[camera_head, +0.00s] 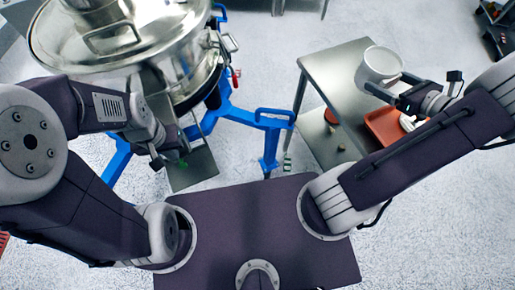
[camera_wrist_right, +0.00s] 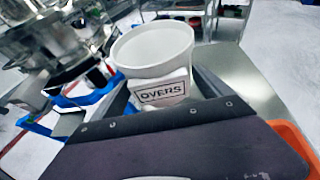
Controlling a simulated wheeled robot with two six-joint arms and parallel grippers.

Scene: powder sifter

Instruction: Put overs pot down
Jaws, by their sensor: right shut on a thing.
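The white overs pot (camera_head: 380,67) is held upright by my right gripper (camera_head: 391,98) over the steel table (camera_head: 340,62) at the right. In the right wrist view the pot (camera_wrist_right: 153,52) shows its "OVERS" label, with the right gripper's fingers (camera_wrist_right: 165,95) closed on either side of it. I cannot tell whether the pot's base touches the table top. My left gripper (camera_head: 172,162) is at the left, below the steel sifter; its fingers are too small and dark to read.
The round steel sifter (camera_head: 125,40) stands on a blue frame (camera_head: 268,122) at the left. An orange tray (camera_head: 386,126) lies on the table's near side, under my right arm. A reddish pot (camera_head: 331,116) is on the lower shelf. The table's far left part looks clear.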

